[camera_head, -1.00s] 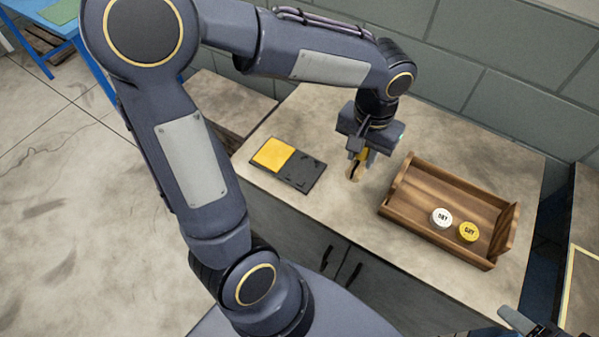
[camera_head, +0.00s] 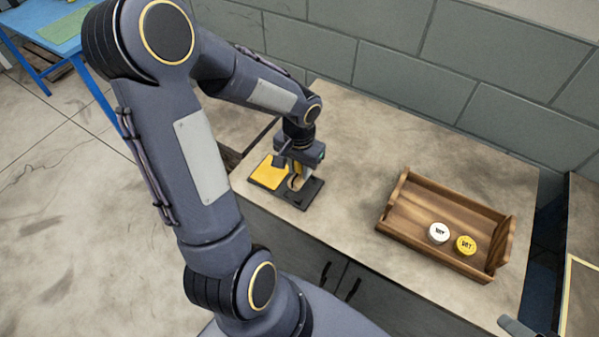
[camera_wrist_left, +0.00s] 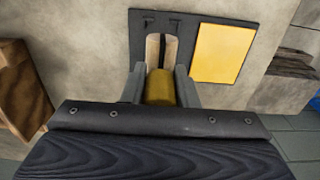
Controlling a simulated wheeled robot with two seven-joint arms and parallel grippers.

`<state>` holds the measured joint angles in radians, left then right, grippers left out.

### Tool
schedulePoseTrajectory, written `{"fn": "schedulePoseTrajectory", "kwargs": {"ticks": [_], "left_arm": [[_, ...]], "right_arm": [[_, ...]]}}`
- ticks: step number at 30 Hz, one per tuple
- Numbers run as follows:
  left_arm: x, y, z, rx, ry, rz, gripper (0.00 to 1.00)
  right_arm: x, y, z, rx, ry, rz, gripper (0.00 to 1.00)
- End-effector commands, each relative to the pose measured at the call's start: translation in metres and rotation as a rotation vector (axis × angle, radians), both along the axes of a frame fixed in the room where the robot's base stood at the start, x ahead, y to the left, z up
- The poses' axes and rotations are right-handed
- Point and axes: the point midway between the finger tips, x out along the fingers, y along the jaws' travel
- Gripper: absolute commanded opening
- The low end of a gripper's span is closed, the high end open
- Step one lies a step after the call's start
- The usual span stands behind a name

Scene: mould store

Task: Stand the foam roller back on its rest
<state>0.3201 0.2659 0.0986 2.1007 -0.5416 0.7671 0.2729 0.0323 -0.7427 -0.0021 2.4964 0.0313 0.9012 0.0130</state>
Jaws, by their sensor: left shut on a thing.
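My left gripper (camera_head: 294,176) is shut on the foam roller, which shows a yellow part (camera_wrist_left: 160,88) between the fingers in the left wrist view. A pale, light brown part with a dark slot lies beyond it, and the pale part also shows below the gripper in the head view (camera_head: 296,184). The roller is at the dark half of the rest, a flat black plate (camera_head: 312,192) with a yellow panel (camera_head: 268,171) at its left. I cannot tell whether the roller touches the plate. At the lower right edge, a cut-off grey part seems to be my right gripper (camera_head: 514,327).
A wooden tray (camera_head: 410,235) stands at the right of the worktop, holding a white disc (camera_head: 438,233) and a yellow disc (camera_head: 466,245). The worktop (camera_head: 360,150) between plate and tray is clear. A block wall (camera_head: 400,70) stands behind.

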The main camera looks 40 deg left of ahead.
Motion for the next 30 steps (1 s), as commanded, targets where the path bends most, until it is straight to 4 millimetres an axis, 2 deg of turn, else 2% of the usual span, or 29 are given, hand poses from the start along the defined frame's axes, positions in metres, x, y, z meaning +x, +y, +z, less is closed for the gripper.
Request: {"fn": "schedulePoseTrajectory", "kwargs": {"ticks": [1,3,6,19,20,24,30], "left_arm": [[-0.001,-0.001,-0.011,-0.002,0.006,0.000,0.02],[0.000,-0.001,-0.021,0.000,0.004,0.000,0.02],[0.000,-0.001,-0.028,0.000,0.001,0.000,0.02],[0.000,-0.001,-0.035,0.000,0.000,0.001,0.02],[0.000,-0.001,-0.034,0.000,0.000,0.001,0.28],[0.000,-0.001,-0.033,0.000,0.000,0.001,0.46],[0.000,-0.001,-0.033,0.000,0.000,0.001,0.49]], "right_arm": [[0.000,0.000,-0.002,0.000,0.000,0.000,0.65],[0.000,0.000,-0.002,0.000,0.000,0.000,0.65],[0.000,0.000,-0.003,0.000,0.000,0.000,0.65],[0.000,0.000,-0.009,0.000,0.000,0.000,0.65],[0.000,0.000,-0.008,0.000,0.000,0.000,0.65],[0.000,0.000,-0.007,0.000,0.000,0.000,0.65],[0.000,0.000,-0.007,0.000,0.000,0.000,0.65]]}}
